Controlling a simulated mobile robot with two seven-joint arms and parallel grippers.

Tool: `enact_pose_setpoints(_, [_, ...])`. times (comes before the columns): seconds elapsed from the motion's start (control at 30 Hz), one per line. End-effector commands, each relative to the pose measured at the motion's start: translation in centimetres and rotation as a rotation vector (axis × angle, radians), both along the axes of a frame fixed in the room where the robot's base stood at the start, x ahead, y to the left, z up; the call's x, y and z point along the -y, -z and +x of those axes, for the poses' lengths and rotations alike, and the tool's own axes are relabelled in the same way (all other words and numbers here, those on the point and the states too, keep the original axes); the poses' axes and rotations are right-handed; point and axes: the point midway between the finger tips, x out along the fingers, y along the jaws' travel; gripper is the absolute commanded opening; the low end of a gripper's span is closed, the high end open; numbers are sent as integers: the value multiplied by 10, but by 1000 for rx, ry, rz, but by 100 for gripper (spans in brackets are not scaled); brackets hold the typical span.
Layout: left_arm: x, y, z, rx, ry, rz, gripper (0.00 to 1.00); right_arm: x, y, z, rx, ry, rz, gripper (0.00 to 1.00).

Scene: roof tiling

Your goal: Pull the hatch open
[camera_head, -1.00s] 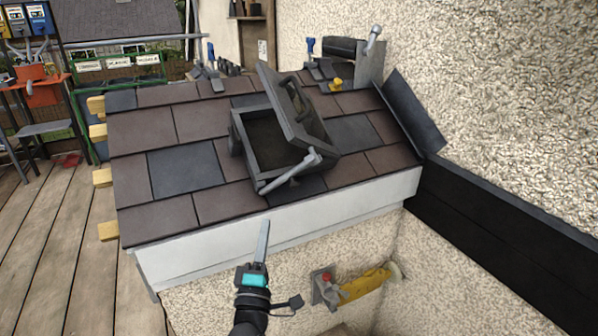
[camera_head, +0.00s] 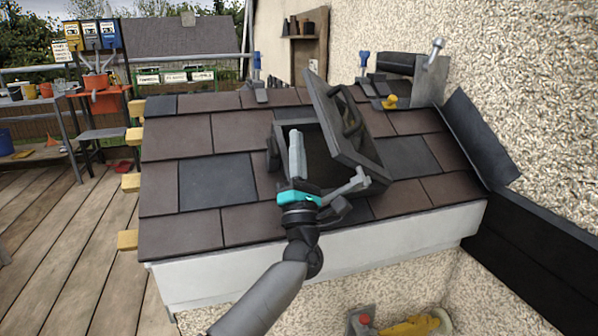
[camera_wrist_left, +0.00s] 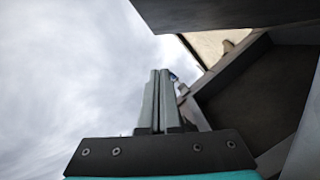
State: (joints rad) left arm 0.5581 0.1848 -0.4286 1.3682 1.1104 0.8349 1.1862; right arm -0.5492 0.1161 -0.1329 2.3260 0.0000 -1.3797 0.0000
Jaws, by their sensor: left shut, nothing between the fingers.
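The hatch is a dark grey box frame (camera_head: 284,118) set in the tiled roof, with a framed lid (camera_head: 361,155) standing partly open and tilted to the right. A light grey handle bar (camera_head: 346,188) shows at the front of the hatch. My left gripper (camera_head: 295,137) is shut and empty, its fingers pointing up in front of the box opening's left part. In the left wrist view the shut fingers (camera_wrist_left: 157,80) stand just left of the hatch frame (camera_wrist_left: 203,82), with the lid (camera_wrist_left: 215,12) above right. I cannot tell whether they touch it. My right gripper is not in view.
Brown and slate tiles (camera_head: 217,183) surround the hatch. A rough wall (camera_head: 520,90) rises on the right. A yellow object (camera_head: 390,102) and a dark roller-like item (camera_head: 385,64) lie behind the hatch. Wooden decking (camera_head: 60,230) is open at left.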

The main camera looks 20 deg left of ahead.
Motion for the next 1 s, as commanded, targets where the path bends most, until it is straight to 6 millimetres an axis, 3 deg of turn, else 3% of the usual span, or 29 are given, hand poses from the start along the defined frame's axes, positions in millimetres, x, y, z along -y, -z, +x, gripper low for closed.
enact_pose_setpoints(0.1, [-4,-14,13,2,0,0,0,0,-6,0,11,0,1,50])
enact_pose_setpoints(0.33, [21,-32,11,1,1,-1,0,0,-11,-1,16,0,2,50])
enact_pose_setpoints(1.0, [29,-38,11,-6,-2,8,0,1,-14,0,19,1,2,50])
